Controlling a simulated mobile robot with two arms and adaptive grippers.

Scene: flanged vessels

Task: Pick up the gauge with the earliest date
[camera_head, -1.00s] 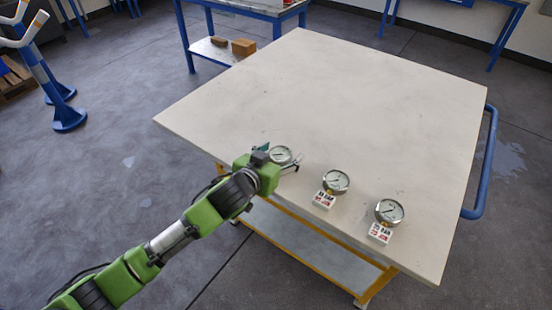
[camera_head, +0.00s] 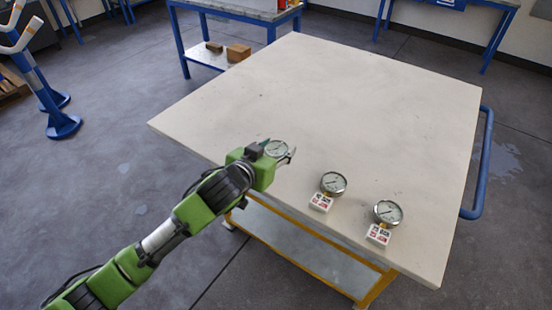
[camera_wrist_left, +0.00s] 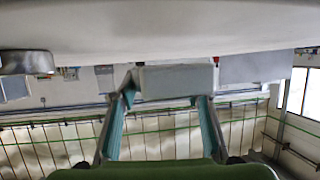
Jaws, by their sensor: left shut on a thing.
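The middle gauge (camera_head: 333,183) and the right gauge (camera_head: 388,212) stand on the table (camera_head: 350,105), each with a white tag block with red and dark print in front. The dates are too small to read. In the left wrist view a grey block (camera_wrist_left: 178,80) shows between the fingertips. My right gripper is not in view.
The middle and far parts of the table are clear. A blue rail (camera_head: 482,165) runs along its right side. A blue-framed bench (camera_head: 240,12) with brown boxes (camera_head: 238,52) on its lower shelf stands behind. Blue stands (camera_head: 62,125) are at the far left.

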